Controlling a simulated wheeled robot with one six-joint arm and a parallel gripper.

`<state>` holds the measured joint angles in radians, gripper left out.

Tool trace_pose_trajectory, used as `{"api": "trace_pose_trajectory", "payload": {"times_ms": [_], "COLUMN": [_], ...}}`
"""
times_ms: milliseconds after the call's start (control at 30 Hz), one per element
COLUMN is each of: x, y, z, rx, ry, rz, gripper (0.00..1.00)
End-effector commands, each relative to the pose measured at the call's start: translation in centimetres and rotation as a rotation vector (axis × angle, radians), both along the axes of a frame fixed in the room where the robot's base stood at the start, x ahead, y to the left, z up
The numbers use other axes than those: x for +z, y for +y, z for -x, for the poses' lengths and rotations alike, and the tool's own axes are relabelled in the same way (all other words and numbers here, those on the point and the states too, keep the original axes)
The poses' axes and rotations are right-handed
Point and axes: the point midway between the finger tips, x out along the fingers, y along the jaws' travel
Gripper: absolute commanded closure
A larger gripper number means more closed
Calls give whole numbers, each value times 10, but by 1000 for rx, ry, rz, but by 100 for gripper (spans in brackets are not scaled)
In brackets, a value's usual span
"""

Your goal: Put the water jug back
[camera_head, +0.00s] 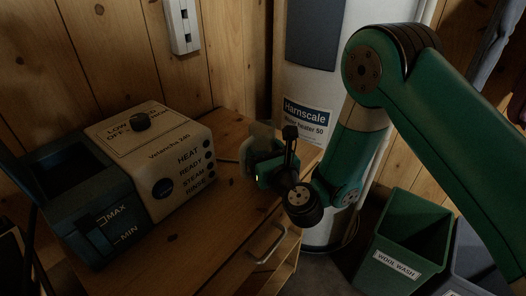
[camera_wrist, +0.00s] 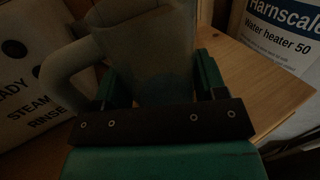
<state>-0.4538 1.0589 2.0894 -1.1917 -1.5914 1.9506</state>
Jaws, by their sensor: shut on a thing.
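My gripper (camera_head: 262,170) is shut on the water jug (camera_head: 261,137), a pale translucent jug, over the right part of the wooden cabinet top. In the wrist view the jug (camera_wrist: 150,60) stands between my two fingers (camera_wrist: 155,85), with its handle (camera_wrist: 62,75) pointing left. My gripper and wrist hide most of the jug in the head view. I cannot tell whether its base touches the wood. The steamer (camera_head: 160,160), a cream box marked "Velancha 240" with a dark blue tank (camera_head: 82,195) on its left end, stands left of the jug.
A white water heater (camera_head: 300,85) stands behind and right of the cabinet (camera_head: 222,225). A green "WOOL WASH" bin (camera_head: 408,235) and a grey bin (camera_head: 474,262) stand on the floor at right. A socket strip (camera_head: 182,25) is on the plank wall. Bare wood lies in front of the steamer.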

Motion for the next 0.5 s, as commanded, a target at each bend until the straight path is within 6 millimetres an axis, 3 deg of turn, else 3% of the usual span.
{"api": "trace_pose_trajectory", "payload": {"times_ms": [67, 100, 167, 500], "x": [-4, -2, -2, 0], "y": [0, 0, 0, 0], "z": [0, 0, 0, 0], "rx": [0, 0, 0, 0], "ry": [-1, 0, 0, 0], "rz": [0, 0, 0, 0], "gripper": [71, 26, 12, 10]}}
